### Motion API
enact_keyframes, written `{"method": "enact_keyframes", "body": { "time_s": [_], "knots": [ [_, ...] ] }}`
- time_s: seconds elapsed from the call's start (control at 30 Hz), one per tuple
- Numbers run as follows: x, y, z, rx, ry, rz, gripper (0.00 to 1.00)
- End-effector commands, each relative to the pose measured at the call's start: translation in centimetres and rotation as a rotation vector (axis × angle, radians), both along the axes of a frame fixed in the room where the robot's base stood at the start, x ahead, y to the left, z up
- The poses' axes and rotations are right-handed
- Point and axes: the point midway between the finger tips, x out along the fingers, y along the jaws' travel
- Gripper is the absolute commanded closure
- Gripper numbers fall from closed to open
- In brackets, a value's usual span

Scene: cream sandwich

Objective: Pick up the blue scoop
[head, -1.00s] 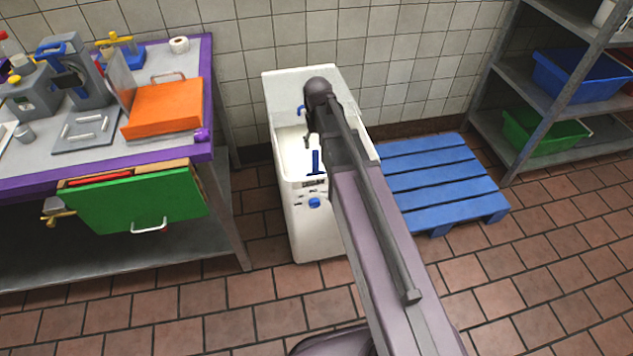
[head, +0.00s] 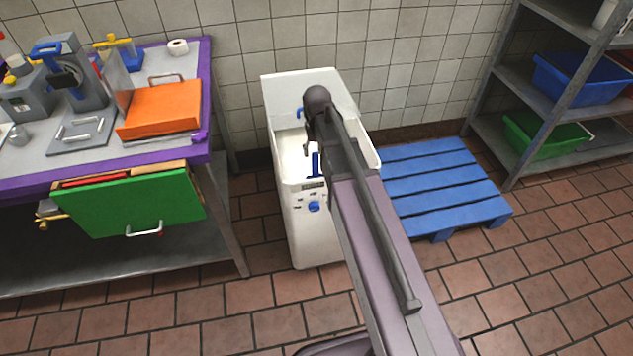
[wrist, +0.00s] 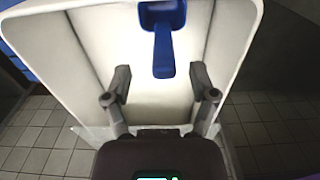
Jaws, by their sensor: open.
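The blue scoop (wrist: 164,38) is inside the white bin, at the top middle of the wrist view, with its handle pointing down toward my gripper. In the head view a narrow part of the scoop (head: 315,164) shows by the bin's front rim, beside my arm, which covers part of the bin. My gripper (wrist: 160,82) is open and empty in the wrist view. Its two fingers stand apart, one on each side of the handle's line, short of the handle's end. In the head view my arm mostly hides the gripper. The white bin (head: 303,240) stands on the floor by the wall.
A steel table (head: 233,215) with an orange board (head: 160,108) and a hanging green board (head: 130,200) stands left of the bin. A blue pallet (head: 440,185) lies to the right. Shelves with blue (head: 580,78) and green (head: 545,135) tubs stand farther right. The bin's walls surround the scoop.

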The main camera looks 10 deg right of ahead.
Motion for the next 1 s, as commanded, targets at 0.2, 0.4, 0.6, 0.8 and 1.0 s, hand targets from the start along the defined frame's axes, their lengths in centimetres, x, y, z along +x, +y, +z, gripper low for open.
{"method": "enact_keyframes", "body": {
  "time_s": [0.2,0.4,0.6,0.8,1.0],
  "knots": [
    [0.1,0.3,-2.0,0.0,0.0,0.0,0.26],
    [0.1,0.4,-3.5,0.0,0.0,0.0,0.26],
    [0.1,0.4,-4.5,0.0,0.0,0.001,0.26],
    [0.1,0.4,-4.6,0.0,0.0,0.001,0.26],
    [0.1,0.4,-4.5,0.0,0.0,0.001,0.26]
  ]
}}
